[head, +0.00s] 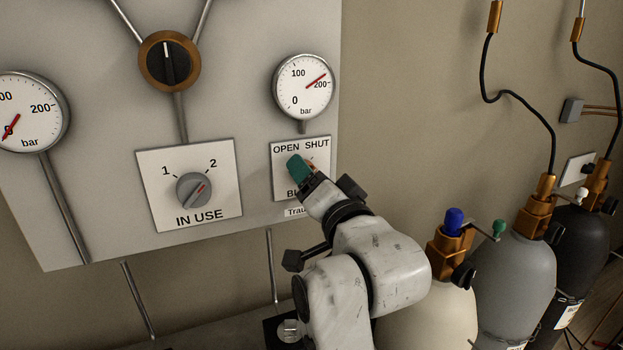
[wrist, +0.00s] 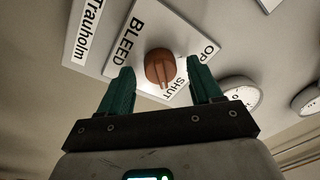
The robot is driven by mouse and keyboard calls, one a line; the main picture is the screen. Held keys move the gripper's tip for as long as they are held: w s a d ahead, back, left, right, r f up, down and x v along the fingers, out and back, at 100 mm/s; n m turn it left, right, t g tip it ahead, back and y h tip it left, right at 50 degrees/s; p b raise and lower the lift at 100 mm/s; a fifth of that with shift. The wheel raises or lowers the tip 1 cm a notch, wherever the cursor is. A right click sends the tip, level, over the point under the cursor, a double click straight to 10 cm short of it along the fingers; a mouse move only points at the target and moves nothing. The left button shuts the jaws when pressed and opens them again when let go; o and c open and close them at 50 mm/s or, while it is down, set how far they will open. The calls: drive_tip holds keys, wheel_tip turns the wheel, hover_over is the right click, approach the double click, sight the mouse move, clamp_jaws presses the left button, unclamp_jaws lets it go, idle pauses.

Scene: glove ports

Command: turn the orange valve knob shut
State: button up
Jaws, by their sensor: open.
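The orange valve knob (wrist: 160,68) sits on a white plate (wrist: 143,30) marked OPEN, SHUT and BLEED. My gripper (wrist: 161,70) is open, with one green finger on each side of the knob in the wrist view. Gaps show between the fingers and the knob, and nothing is held. In the head view my gripper (head: 300,167) is at the plate (head: 281,186); it hides most of the knob and part of the lettering.
A gauge (head: 303,87) sits just above the plate. The IN USE selector (head: 194,190) is to the left, with a black knob in a bronze ring (head: 168,62) above it. A left gauge (head: 27,112) and gas cylinders (head: 517,280) at right flank the area.

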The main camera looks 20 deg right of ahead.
drive_tip(key=s+f+b, duration=0.1)
drive_tip(key=s+b, duration=0.1)
drive_tip(key=s, duration=0.8)
drive_tip(key=shift+s, duration=0.2)
